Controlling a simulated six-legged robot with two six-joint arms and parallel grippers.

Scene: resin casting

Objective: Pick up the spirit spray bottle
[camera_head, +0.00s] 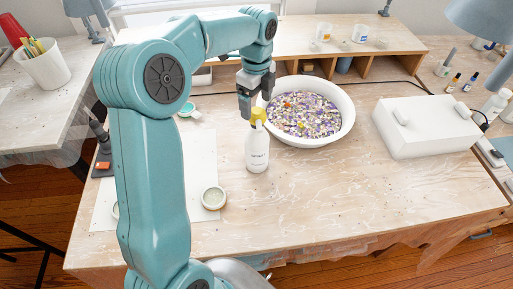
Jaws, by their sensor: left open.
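The spirit spray bottle (257,153) is white with a yellow spray head and stands upright on the wooden table (330,200), near the middle of the head view. My left gripper (252,112) points down right at the yellow head of the bottle. Its jaws are open, with the fingers at or just above the head; I cannot tell if they touch it. The top of the head is partly hidden by the fingers. My right gripper is not in view.
A white bowl (345,128) of colourful chips stands close behind and right of the bottle. A white box (425,140) is further right. A small round dish (213,198) lies on white paper (200,150) to the left. The table in front is clear.

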